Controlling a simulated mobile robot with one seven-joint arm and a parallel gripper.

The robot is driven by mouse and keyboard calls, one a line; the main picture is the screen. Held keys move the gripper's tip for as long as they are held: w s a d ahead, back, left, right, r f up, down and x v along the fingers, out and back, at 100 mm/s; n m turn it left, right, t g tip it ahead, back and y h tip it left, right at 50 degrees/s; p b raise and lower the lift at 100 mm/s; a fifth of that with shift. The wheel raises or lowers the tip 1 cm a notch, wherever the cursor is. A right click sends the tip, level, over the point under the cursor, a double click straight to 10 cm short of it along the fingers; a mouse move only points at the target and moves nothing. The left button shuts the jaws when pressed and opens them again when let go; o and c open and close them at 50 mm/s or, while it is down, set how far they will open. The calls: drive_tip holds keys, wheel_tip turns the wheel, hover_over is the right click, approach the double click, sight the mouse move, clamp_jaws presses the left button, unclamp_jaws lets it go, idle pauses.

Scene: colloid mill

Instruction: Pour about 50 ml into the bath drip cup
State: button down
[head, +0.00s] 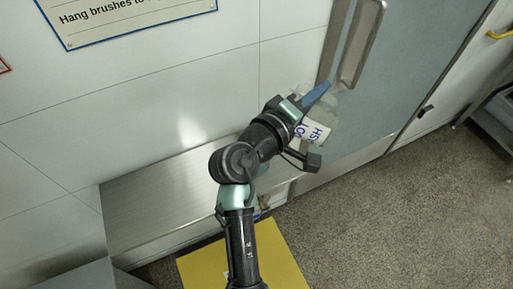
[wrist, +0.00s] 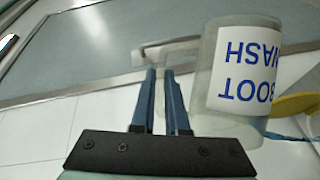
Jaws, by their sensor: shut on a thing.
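A clear jug (head: 319,131) with a white label in blue letters is at my gripper (head: 316,94) in the head view, in front of the blue-grey door. In the wrist view the jug (wrist: 208,90) is right of the fingers, its label reading BOOT WASH upside down. My gripper (wrist: 161,75) is shut, its blue fingers close together beside the jug, apparently on its handle, which is mostly hidden. The liquid level cannot be made out. I cannot identify the bath drip cup; a yellow rounded thing (wrist: 297,103) is partly hidden behind the jug in the wrist view.
A steel bench (head: 150,205) runs along the white wall below my arm. The door (head: 395,75) has a long steel handle (head: 360,42) close above the jug. A yellow panel (head: 280,255) lies low in front. Small items below the bench are mostly hidden by my arm.

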drive_tip(key=shift+s+d+f, duration=0.1)
drive_tip(key=shift+s+d, duration=0.2)
drive_tip(key=shift+d, duration=0.4)
drive_tip(key=shift+w+a, duration=0.1)
drive_tip(key=shift+a, duration=0.15)
drive_tip(key=d+f+m, duration=0.1)
drive_tip(key=s+d+f+m+y, duration=0.1)
drive_tip(key=s+d+f+m+b, duration=0.1)
drive_tip(key=d, duration=0.1)
drive_tip(key=shift+f, duration=0.2)
drive_tip(key=shift+s+d+f+m+y, duration=0.15)
drive_tip(key=shift+d+f+m+y, duration=0.2)
drive_tip(key=shift+f+m, duration=0.2)
drive_tip(key=shift+s+d+f+m+y, duration=0.1)
drive_tip(key=shift+d+f+m+y, duration=0.1)
drive_tip(key=shift+f+m+y, duration=0.25)
idle(0.8)
drive_tip(key=d+f+m+y+b, duration=0.1)
drive_tip(key=f+m+b, duration=0.1)
drive_tip(key=f, duration=0.4)
drive_tip(key=s+d+f+m+y+b, duration=0.1)
drive_tip(key=d+f+m+b, duration=0.1)
drive_tip(key=f+b, duration=0.2)
drive_tip(key=d+f+m+y+b, duration=0.1)
drive_tip(key=f+b, duration=0.2)
drive_tip(key=f, duration=0.6)
drive_tip(key=shift+s+d+f+m+t+y+b, duration=0.25)
drive_tip(key=shift+f+m+t+y+b, duration=0.05)
drive_tip(key=shift+m+b, duration=0.1)
